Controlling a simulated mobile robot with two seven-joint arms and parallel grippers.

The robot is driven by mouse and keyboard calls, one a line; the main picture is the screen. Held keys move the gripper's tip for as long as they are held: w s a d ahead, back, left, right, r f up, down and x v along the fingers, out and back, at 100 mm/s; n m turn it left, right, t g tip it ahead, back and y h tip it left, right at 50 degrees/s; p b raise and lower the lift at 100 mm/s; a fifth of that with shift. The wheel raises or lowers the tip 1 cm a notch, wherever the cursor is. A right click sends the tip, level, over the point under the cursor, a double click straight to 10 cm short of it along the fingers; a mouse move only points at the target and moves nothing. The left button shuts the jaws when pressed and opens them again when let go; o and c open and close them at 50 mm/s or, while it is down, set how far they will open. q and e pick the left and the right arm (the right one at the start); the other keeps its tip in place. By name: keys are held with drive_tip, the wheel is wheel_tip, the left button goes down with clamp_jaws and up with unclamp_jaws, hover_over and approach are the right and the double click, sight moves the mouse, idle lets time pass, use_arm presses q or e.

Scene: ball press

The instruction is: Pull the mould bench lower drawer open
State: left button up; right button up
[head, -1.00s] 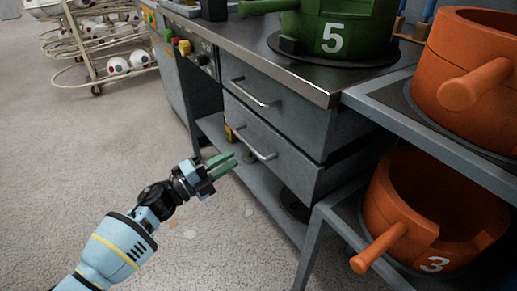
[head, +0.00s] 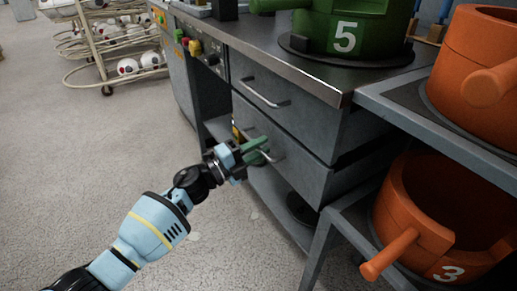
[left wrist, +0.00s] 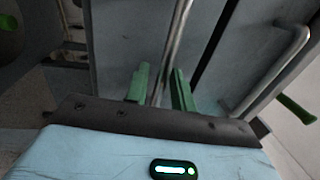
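The grey lower drawer (head: 300,166) of the mould bench sits below the upper drawer (head: 300,112), and their fronts look about in line. Its metal bar handle (head: 268,157) is partly hidden by my left gripper (head: 258,151) in the head view. In the left wrist view the handle bar (left wrist: 172,50) runs between the two green fingers of my left gripper (left wrist: 160,88). The fingers are apart, with a gap showing on both sides of the bar. My right gripper is in neither view.
A green mould marked 5 (head: 345,38) stands on the bench top (head: 262,38). Orange moulds, one marked 3 (head: 440,235), stand on a side rack (head: 440,128) at the right. A wire trolley with balls (head: 105,72) is at the back left. The floor (head: 70,170) at left is clear.

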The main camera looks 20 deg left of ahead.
use_arm(q)
clamp_jaws()
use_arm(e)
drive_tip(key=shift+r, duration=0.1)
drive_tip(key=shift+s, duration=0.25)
use_arm(q)
drive_tip(key=r+p+v, duration=0.3)
drive_tip(key=v, duration=1.2)
drive_tip(key=s+r+p+v, duration=0.1)
drive_tip(key=r+p+v, duration=0.2)
drive_tip(key=v, duration=1.3)
drive_tip(key=shift+s+a+p, duration=0.25)
drive_tip(key=shift+a+p, duration=0.35)
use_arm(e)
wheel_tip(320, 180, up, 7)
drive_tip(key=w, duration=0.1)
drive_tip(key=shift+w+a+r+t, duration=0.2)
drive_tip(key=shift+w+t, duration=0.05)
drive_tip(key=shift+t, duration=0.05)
